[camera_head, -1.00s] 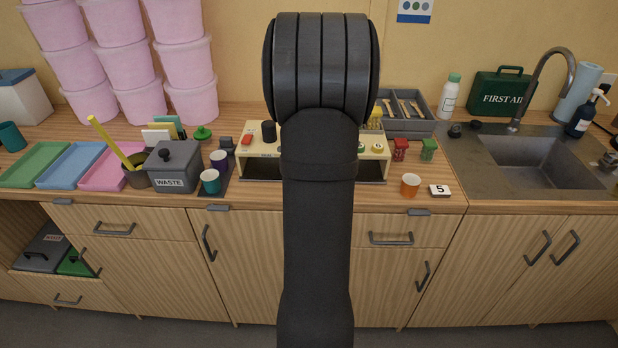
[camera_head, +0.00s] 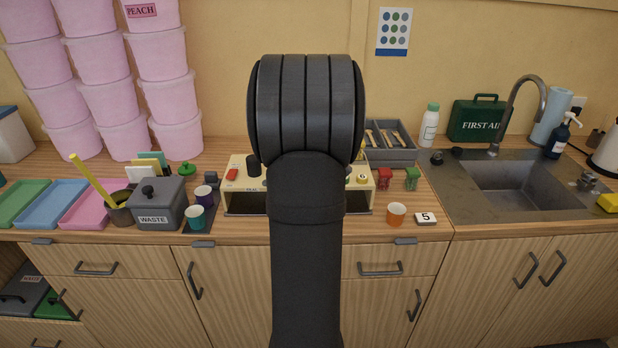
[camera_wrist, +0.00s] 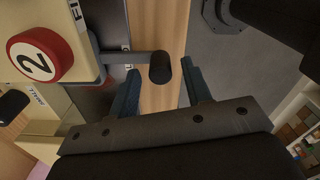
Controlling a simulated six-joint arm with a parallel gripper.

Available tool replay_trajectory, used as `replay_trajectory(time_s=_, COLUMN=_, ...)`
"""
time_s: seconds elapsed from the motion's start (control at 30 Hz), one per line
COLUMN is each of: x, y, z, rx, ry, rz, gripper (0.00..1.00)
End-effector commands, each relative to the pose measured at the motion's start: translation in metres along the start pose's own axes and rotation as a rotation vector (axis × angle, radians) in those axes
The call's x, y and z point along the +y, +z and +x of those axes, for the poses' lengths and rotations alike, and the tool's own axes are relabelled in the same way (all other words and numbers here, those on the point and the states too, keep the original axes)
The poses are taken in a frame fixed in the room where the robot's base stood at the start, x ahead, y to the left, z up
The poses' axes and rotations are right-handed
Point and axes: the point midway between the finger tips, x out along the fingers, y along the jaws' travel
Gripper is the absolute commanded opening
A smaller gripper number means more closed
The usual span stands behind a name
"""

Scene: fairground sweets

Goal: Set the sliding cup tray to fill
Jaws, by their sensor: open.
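The cream dispenser (camera_head: 238,186) stands on the counter, its middle hidden behind my arm in the head view. A dark tray (camera_head: 245,206) shows low at its front. In the wrist view, the dispenser's cream body (camera_wrist: 72,100) carries a red-rimmed button marked 2 (camera_wrist: 38,62) and a partly cut-off label starting "FI". A grey bar ends in a dark round knob (camera_wrist: 161,68), which looks like the tray's handle. My gripper (camera_wrist: 160,72) is open, its fingers either side of the knob; I cannot tell whether they touch it. The head view hides the gripper.
Left of the dispenser stand teal (camera_head: 195,217) and purple (camera_head: 203,194) cups and a grey waste bin (camera_head: 158,203).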

Motion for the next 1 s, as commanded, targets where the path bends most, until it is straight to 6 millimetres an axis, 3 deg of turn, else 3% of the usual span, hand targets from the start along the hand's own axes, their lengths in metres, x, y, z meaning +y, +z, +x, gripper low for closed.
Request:
replay_trajectory(time_s=0.4, x=0.000, y=0.000, z=-0.102, rx=-0.002, ry=0.005, rz=0.000, gripper=0.45)
replay_trajectory(time_s=0.6, x=0.000, y=0.000, z=-0.138, rx=-0.001, ry=0.003, rz=0.000, gripper=0.45)
replay_trajectory(time_s=0.8, x=0.000, y=0.000, z=-0.155, rx=0.000, ry=0.001, rz=0.000, gripper=0.45)
replay_trajectory(time_s=1.0, x=-0.001, y=0.000, z=-0.158, rx=0.000, ry=0.001, rz=0.000, gripper=0.45)
